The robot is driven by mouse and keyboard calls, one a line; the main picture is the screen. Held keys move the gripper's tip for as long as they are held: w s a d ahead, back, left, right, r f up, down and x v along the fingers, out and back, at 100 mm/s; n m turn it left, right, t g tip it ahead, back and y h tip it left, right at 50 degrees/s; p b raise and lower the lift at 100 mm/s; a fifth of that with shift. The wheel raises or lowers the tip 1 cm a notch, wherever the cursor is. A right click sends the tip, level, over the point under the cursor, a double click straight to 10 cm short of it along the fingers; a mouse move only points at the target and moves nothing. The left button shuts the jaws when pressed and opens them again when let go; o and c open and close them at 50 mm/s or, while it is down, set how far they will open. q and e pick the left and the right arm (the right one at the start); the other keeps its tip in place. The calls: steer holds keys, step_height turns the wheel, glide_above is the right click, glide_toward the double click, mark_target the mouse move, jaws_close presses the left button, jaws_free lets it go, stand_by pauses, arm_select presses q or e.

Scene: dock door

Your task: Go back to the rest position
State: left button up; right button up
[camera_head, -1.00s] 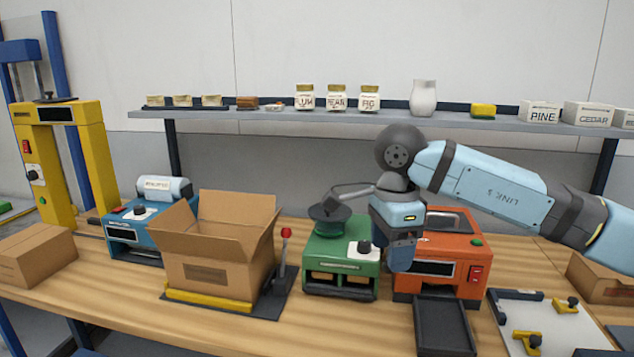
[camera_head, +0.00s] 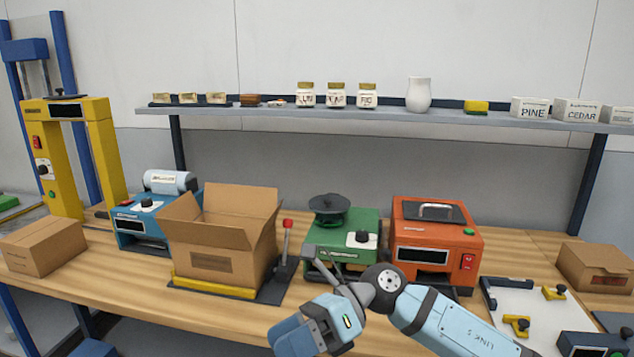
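My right arm comes in from the lower right, bent at a dark grey joint in front of the green machine (camera_head: 345,243) and the orange machine (camera_head: 437,240). My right gripper (camera_head: 292,340) is low at the bottom edge, over the front of the workbench (camera_head: 215,312). Its blue-grey end points down and left, and no gap between fingers can be made out. I see nothing held in it. My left gripper is not in view.
An open cardboard box (camera_head: 225,250) stands on a dark base with a yellow bar, beside a red-knobbed lever (camera_head: 287,245). A blue label machine (camera_head: 150,220) and a closed box (camera_head: 40,248) are left. A white fixture board (camera_head: 535,310) is right. A shelf (camera_head: 390,118) runs behind.

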steer(key=w+d+f+n+t+h, duration=0.1)
steer(key=d+f+n+t, duration=0.55)
steer(key=n+t, duration=0.8)
steer(key=w+d+f+n+t, duration=0.1)
steer(key=d+f+n+t, duration=0.6)
steer(key=n, duration=1.3)
steer(key=s+d+f+m+g+h, duration=0.2)
steer(key=s+d+f+m+h, duration=0.35)
steer(key=s+f, duration=0.4)
steer(key=s+d+f+m+g+h, duration=0.2)
steer(key=s+d+f+m+h, duration=0.35)
steer(key=f, duration=0.75)
arm_select(q)
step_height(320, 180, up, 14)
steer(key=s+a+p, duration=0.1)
steer(key=p, duration=1.6)
arm_select(e)
step_height(320, 180, up, 15)
steer(key=s+y, duration=0.1)
steer(key=shift+s+a+f+m, duration=0.2)
steer(key=shift+s+a+m, duration=0.15)
steer(key=shift+m, duration=0.1)
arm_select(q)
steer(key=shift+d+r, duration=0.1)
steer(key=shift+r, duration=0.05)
arm_select(e)
steer(key=shift+t, duration=0.25)
